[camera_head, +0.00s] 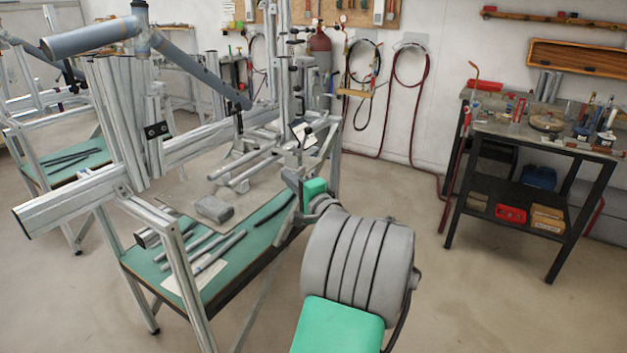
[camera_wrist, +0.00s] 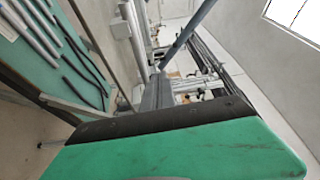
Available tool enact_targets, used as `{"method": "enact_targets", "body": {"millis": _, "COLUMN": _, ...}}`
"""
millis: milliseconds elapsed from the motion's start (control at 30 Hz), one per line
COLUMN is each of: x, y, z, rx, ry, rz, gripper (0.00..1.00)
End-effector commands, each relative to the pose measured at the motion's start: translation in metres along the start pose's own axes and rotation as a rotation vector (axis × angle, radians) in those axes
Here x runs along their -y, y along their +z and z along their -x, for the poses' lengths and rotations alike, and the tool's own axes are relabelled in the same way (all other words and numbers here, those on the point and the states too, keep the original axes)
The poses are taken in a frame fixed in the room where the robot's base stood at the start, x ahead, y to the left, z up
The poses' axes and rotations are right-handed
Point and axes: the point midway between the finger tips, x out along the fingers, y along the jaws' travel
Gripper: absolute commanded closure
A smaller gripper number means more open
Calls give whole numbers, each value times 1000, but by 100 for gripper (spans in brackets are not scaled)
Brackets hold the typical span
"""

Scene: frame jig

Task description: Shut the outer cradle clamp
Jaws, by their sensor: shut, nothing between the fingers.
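The frame jig (camera_head: 70,195) of pale aluminium profiles stands over the green-topped table in the head view. Upright posts with small clamp fittings (camera_head: 285,85) rise at its right end, and two pale tubes (camera_head: 245,168) lie across its middle. I cannot tell which fitting is the outer cradle clamp, or whether it is open or shut. My gripper (camera_head: 293,178) is small in the head view, at the table's right edge beside the jig's right end. It is shut and empty. In the wrist view my green wrist housing fills the bottom, with jig parts (camera_wrist: 195,85) beyond it.
The green table top (camera_head: 262,217) carries loose tubes (camera_head: 205,255), dark rods and a grey block (camera_head: 214,208). A blue-grey tube structure (camera_head: 90,38) overhangs the jig at upper left. A black workbench (camera_head: 540,150) stands at right, with clear floor between.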

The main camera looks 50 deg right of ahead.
Motion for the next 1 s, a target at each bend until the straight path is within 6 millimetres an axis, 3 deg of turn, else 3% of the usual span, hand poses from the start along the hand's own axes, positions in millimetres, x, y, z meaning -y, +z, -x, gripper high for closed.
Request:
{"method": "enact_targets", "body": {"millis": 33, "x": -20, "y": -46, "z": 26, "rx": -89, "ry": -78, "rz": -86, "gripper": 100}}
{"method": "enact_targets", "body": {"millis": 100, "x": -17, "y": -84, "z": 52, "rx": -163, "ry": -169, "rz": -172, "gripper": 100}}
{"method": "enact_targets", "body": {"millis": 200, "x": -12, "y": -109, "z": 71, "rx": -212, "ry": -237, "rz": -230, "gripper": 100}}
{"method": "enact_targets", "body": {"millis": 367, "x": -3, "y": -116, "z": 61, "rx": -216, "ry": -250, "rz": -240, "gripper": 100}}
{"method": "enact_targets", "body": {"millis": 767, "x": 16, "y": -135, "z": -21, "rx": -214, "ry": -249, "rz": -235, "gripper": 100}}
{"method": "enact_targets", "body": {"millis": 1000, "x": 27, "y": -118, "z": -49, "rx": -216, "ry": -248, "rz": -235, "gripper": 100}}
